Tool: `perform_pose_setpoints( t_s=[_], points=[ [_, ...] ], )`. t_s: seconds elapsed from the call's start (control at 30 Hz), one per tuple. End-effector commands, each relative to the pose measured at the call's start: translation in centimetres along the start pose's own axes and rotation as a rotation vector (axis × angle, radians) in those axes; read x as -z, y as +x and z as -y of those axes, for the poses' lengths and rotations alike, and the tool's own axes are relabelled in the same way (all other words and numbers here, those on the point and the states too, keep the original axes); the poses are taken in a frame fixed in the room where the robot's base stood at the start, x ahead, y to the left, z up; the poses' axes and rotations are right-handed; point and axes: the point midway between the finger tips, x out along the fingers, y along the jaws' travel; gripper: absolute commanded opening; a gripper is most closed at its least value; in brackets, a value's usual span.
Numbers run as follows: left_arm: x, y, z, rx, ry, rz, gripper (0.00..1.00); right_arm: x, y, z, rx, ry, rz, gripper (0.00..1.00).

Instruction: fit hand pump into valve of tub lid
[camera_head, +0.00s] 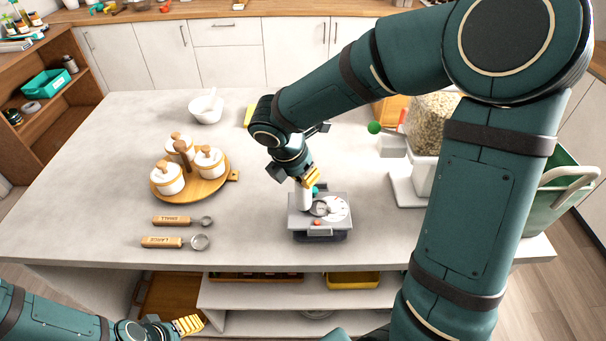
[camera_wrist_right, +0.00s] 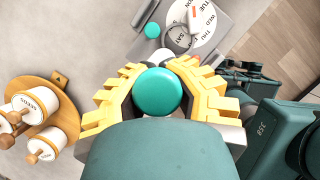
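The tub (camera_head: 319,226) with its grey lid stands near the counter's front edge. The lid carries a white day dial (camera_head: 337,208), also seen in the right wrist view (camera_wrist_right: 205,22), and a small teal valve-like part (camera_wrist_right: 152,30). The hand pump (camera_head: 303,196) has a white body and a round teal top (camera_wrist_right: 159,92). My right gripper (camera_wrist_right: 160,88) is shut around it, above the lid's left side. The pump's lower end is hidden, so I cannot tell whether it touches the valve. My left gripper (camera_head: 190,325) is low at left, away from the tub; its finger gap is unclear.
A wooden round tray (camera_head: 212,184) with lidded white jars stands left. Two measuring scoops (camera_head: 175,242) lie before it. A white mortar (camera_head: 206,108) stands behind. At right are a grain dispenser (camera_head: 428,125) and green bin (camera_head: 560,205).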

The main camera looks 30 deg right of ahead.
Motion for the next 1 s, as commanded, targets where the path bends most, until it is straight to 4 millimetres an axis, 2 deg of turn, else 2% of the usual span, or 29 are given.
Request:
perform_pose_setpoints(
  t_s=[1.0],
  points=[
    [-0.08, 0.59, 0.22, 0.0, 0.0, 0.0, 0.64, 0.33, 0.91, 0.01, 0.0, 0.0, 0.0, 0.0]
  ],
)
